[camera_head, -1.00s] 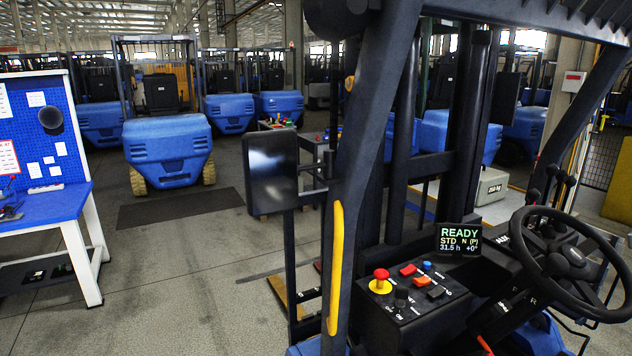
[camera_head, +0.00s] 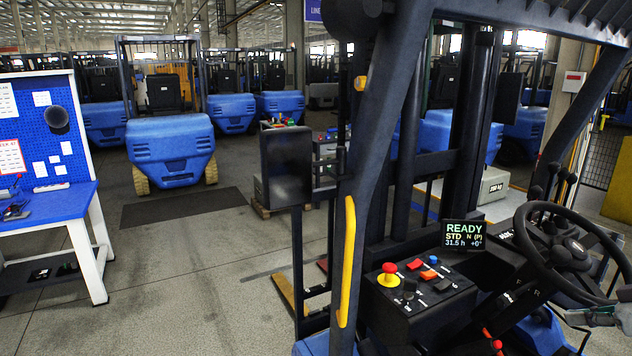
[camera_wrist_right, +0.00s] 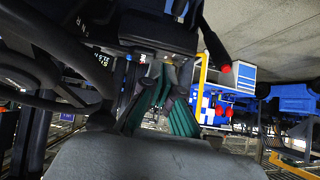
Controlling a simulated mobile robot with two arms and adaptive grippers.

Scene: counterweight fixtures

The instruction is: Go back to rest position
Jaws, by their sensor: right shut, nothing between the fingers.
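My right gripper (camera_head: 580,317) shows at the right edge of the head view, just below the rim of the black steering wheel (camera_head: 519,242). Its fingers are shut with nothing between them. In the right wrist view its green-sided fingers (camera_wrist_right: 163,115) point away from the camera, toward the dark forklift parts. I cannot tell whether the gripper touches the wheel. My left gripper is in neither view.
A control box (camera_head: 417,297) with a red knob (camera_head: 388,268) and a lit display (camera_head: 463,234) stand left of the wheel. A dark frame post (camera_head: 388,130) with a yellow handle (camera_head: 346,262) rises beside them. A blue workbench (camera_head: 60,205) stands far left, with open floor between.

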